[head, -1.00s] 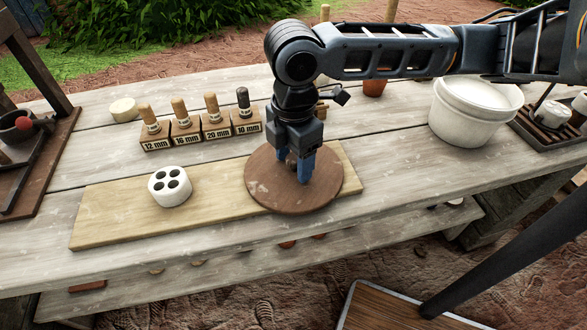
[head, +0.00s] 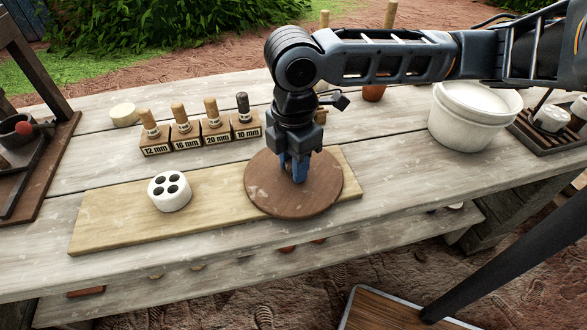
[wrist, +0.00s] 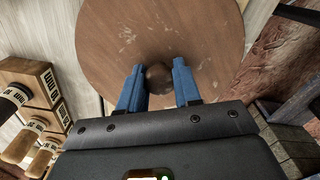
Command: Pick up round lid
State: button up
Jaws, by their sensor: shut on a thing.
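The round lid (head: 262,192) is a brown wooden disc lying at the right end of a pale board in the head view. In the wrist view the lid (wrist: 120,35) fills the upper middle, with a dark round knob (wrist: 158,78) at its centre. My gripper (head: 297,178) points straight down over the lid's middle. Its blue fingers (wrist: 158,88) stand on either side of the knob and are shut on it. The lid looks flat on the board; I cannot see any gap under it.
The pale board (head: 110,220) bears a white cylinder with several holes (head: 170,191). Labelled blocks with wooden-handled tools (head: 200,135) stand behind it. A white bucket (head: 470,115) stands to the right, and a dark rack (head: 545,130) beyond it. The table front is clear.

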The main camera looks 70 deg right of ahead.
jog(key=shift+r, duration=0.1)
jog(key=shift+r, duration=0.55)
jog(key=r, duration=0.2)
jog(key=d+r, duration=0.1)
jog(key=shift+s+r, duration=0.15)
jog(key=shift+s, duration=0.15)
jog(key=s+d+r, duration=0.6)
jog(key=d, duration=0.2)
jog(key=shift+s+r, duration=0.2)
jog(key=shift+s, duration=0.15)
